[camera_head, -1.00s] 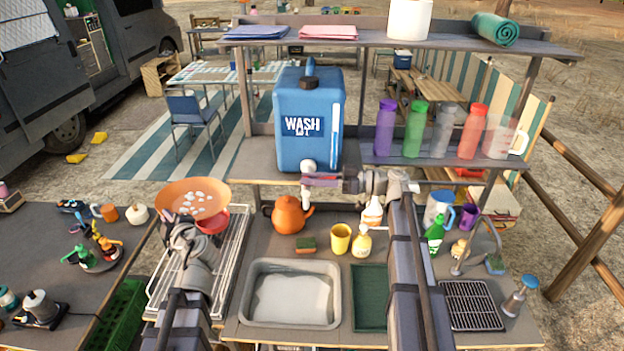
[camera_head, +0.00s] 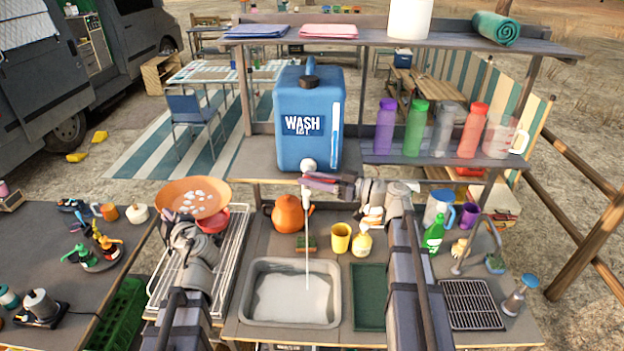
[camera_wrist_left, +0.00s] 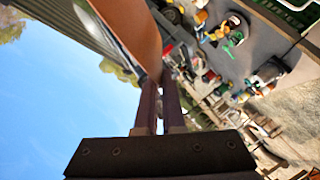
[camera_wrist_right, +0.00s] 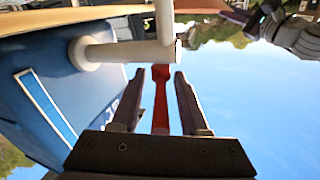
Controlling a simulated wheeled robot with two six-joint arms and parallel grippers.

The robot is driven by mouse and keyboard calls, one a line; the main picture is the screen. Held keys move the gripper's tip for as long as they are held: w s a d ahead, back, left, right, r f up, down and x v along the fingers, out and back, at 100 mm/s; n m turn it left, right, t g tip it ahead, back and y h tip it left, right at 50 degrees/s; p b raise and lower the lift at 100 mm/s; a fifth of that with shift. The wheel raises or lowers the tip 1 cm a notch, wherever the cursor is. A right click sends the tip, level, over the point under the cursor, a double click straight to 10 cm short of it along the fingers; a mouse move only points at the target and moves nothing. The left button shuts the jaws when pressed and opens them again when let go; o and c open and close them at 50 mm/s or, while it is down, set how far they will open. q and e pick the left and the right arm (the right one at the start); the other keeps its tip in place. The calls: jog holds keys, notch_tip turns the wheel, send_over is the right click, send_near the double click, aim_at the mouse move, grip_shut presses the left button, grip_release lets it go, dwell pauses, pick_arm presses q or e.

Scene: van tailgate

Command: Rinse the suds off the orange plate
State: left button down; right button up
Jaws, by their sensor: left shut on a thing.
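The orange plate (camera_head: 178,192) is held out over the left side of the wash stand, with white suds patches (camera_head: 195,198) on its upper face. My left gripper (camera_wrist_left: 164,85) is shut on the plate's rim. The blue wash jug (camera_head: 292,100) stands on the shelf, and its white tap (camera_head: 308,166) points down over the basin. A thin water stream (camera_head: 308,258) falls from the tap into the grey basin (camera_head: 246,300). My right gripper (camera_wrist_right: 153,78) is open at the tap, with its fingers either side of a red lever (camera_wrist_right: 160,95). Contact with the lever is unclear.
The air above the basin is otherwise clear.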

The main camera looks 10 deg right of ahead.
jog(key=v, duration=1.2)
dwell(0.3)
